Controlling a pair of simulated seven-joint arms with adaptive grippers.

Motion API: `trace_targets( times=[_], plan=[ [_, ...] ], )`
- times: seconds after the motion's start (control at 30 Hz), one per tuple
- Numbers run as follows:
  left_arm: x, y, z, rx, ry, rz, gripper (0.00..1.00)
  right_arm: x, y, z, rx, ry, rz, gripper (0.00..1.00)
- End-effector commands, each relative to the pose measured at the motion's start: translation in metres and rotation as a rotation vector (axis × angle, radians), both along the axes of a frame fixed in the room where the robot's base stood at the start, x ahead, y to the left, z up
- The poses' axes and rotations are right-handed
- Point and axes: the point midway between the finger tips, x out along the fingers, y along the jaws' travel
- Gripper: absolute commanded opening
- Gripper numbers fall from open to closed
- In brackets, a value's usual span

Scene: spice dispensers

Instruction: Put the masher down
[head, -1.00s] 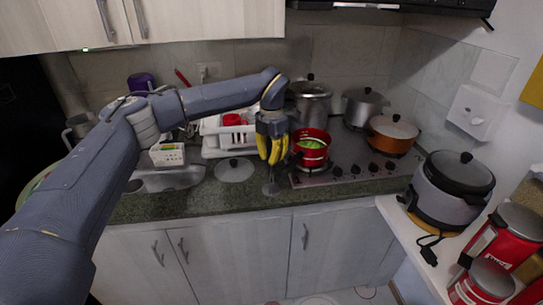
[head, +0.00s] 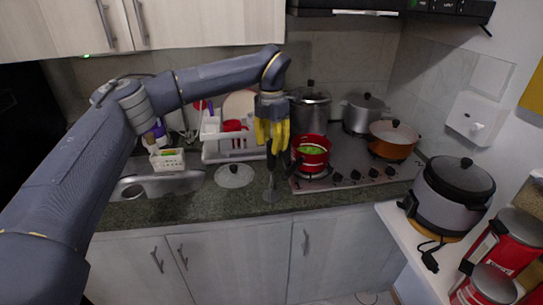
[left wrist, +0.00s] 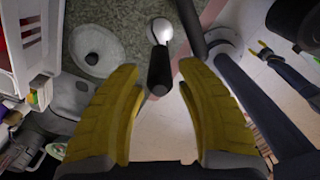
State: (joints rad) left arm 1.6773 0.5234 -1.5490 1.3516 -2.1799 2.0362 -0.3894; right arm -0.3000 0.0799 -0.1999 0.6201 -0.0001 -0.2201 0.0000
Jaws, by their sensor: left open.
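The masher (head: 271,182) has a dark handle and a metal foot, and it stands on the counter left of the stove in the head view. In the left wrist view the masher (left wrist: 159,68) shows its black handle between and beyond the fingers, with its silver end farther off. My left gripper (head: 272,141) is open above the masher; its yellow fingers (left wrist: 160,92) are spread apart and hold nothing. A small gripper with yellow tips, seemingly my right one (left wrist: 262,48), shows far off in the left wrist view; its opening is too small to judge.
A red pot (head: 312,165) with green contents stands close right of the masher, its dark handle towards it. A glass lid (head: 234,174) lies left on the counter (head: 210,203). A white dish rack (head: 232,148) stands behind, and the sink (head: 160,185) is farther left.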

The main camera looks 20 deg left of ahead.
Motion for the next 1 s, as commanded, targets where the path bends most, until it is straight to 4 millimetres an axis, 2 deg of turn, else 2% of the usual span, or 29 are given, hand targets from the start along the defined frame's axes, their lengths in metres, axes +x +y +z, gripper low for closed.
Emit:
trace_targets(
  times=[0.03, 0.2, 0.4, 0.87, 1.0],
  plan=[
    [0.001, 0.0, 0.01, 0.001, -0.003, 0.001, 0.37, 0.0, 0.0, 0.0, 0.0, 0.0, 0.0, 0.56],
    [0.0, 0.0, 0.033, 0.0, -0.001, 0.001, 0.37, 0.0, 0.0, 0.0, 0.0, 0.0, 0.0, 0.56],
    [0.0, 0.001, 0.048, 0.002, -0.001, 0.001, 0.37, 0.0, 0.0, 0.0, 0.0, 0.0, 0.0, 0.56],
    [-0.001, 0.0, 0.052, 0.0, 0.001, 0.0, 0.37, 0.0, 0.0, 0.0, 0.0, 0.0, 0.0, 0.56],
    [-0.006, -0.013, 0.046, -0.043, 0.025, -0.037, 0.37, 0.0, 0.0, 0.0, 0.0, 0.0, 0.0, 0.56]
  ],
)
